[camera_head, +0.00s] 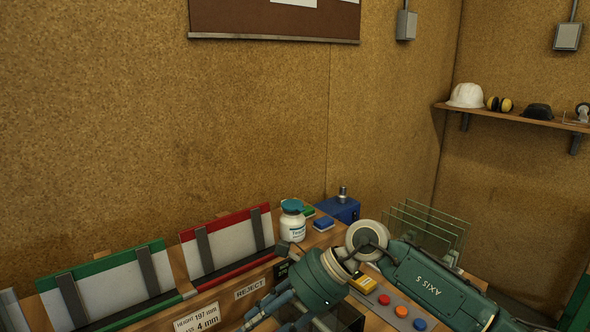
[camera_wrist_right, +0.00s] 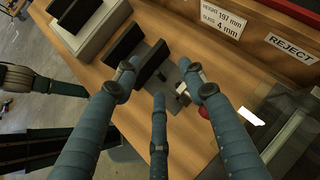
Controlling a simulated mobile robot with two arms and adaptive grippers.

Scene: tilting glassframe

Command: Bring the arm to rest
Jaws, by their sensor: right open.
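My right arm (camera_head: 435,288), teal with "AXIS 5" lettering, comes in from the right in the head view and bends down over the workbench. Its gripper (camera_head: 268,312) points to the lower left near the front of the bench and is partly cut off by the bottom edge. In the right wrist view the three blue-grey fingers of the right gripper (camera_wrist_right: 166,88) are spread apart, with nothing between them. They hang above the wooden bench (camera_wrist_right: 115,75), in front of a dark fixture with black pads (camera_wrist_right: 150,62). My left gripper is not seen in the head view.
A green-edged rack (camera_head: 110,285) and a red-edged reject rack (camera_head: 228,245) stand left. A white jar (camera_head: 292,222), blue box (camera_head: 340,208) and button panel (camera_head: 400,310) sit around the arm. Upright glass panes (camera_head: 430,228) stand close behind the arm.

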